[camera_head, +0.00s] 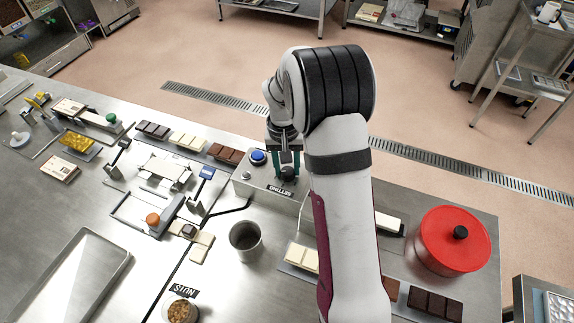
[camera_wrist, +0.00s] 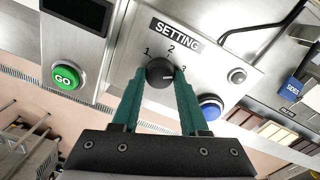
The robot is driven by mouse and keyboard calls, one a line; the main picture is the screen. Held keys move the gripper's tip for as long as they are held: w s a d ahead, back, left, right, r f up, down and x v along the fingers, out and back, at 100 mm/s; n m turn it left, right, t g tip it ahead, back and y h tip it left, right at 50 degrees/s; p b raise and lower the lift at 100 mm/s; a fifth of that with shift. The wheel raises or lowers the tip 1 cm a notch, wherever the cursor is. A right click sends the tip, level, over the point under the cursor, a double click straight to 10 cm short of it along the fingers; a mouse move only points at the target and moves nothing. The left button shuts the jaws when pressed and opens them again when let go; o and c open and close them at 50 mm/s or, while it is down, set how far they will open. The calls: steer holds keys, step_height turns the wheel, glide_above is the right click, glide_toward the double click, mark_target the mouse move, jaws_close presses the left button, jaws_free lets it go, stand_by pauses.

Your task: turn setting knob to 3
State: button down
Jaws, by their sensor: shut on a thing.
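The setting knob (camera_wrist: 158,73) is a small black round knob on a steel control box, below the SETTING label (camera_wrist: 175,34) and the printed numbers 1, 2 and 3. A light mark on it appears to point right, near the 3; the mark is small. My gripper (camera_wrist: 160,76) has its two teal fingers on either side of the knob, shut on it. In the head view the knob (camera_head: 288,173) shows under my gripper (camera_head: 288,160), beside my arm, which hides part of the box.
A green GO button (camera_wrist: 65,77) and a dark display (camera_wrist: 80,13) are on the left in the wrist view. A blue button (camera_wrist: 210,106) sits close to the right finger. A metal cup (camera_head: 245,241), chocolate bars (camera_head: 224,153) and a red pot (camera_head: 454,241) stand around the box.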

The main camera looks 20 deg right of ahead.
mark_target(284, 170)
steer(key=shift+c, duration=2.1)
jaws_free()
step_height(284, 170, up, 16)
steer(key=shift+w+a, duration=0.15)
steer(key=shift+a, duration=0.2)
steer(key=shift+f, duration=0.15)
